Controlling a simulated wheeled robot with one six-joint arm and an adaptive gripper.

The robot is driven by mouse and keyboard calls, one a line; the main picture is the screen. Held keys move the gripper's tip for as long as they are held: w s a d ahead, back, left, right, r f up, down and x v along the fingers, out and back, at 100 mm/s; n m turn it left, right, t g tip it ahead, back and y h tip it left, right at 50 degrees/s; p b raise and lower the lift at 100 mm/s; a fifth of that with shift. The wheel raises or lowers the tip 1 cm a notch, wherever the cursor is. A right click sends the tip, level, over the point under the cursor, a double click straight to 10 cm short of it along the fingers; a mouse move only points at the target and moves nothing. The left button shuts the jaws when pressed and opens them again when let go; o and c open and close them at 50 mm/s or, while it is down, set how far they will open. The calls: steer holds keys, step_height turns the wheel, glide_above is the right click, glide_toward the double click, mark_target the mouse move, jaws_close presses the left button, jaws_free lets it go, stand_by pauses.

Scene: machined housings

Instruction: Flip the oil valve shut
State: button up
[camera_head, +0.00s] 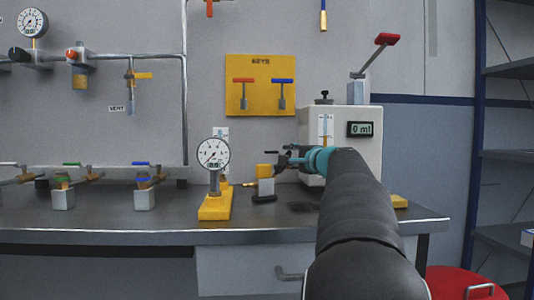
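No part in view carries a readable oil valve label, so I cannot tell for certain which one it is. A white machine (345,155) with a "0 ml" display (360,129) and a red-ended lever (387,39) stands at the back right of the bench. My gripper (280,160) reaches in front of its left side, close to a small fitting with a yellow block (264,171) and grey body (266,187). A thin dark bar (271,152) shows at the fingertips. The fingers are small and dark, and whether they touch anything is unclear.
A dial gauge (213,153) on a yellow base (215,207) stands left of my gripper. Several small valves (144,199) line the bench's left. A yellow keys board (260,100) hangs behind. The bench front (120,220) is clear. A red round object (465,282) is at lower right.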

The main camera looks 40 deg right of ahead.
mark_target(272, 152)
steer(key=w+d+p, duration=0.1)
steer(key=w, duration=0.3)
steer(key=w+p, duration=0.1)
steer(key=w, duration=0.3)
steer(key=w+d+p, duration=0.1)
steer(key=w, duration=0.3)
steer(key=shift+w+d, duration=0.2)
steer(key=shift+d, duration=0.15)
jaws_close()
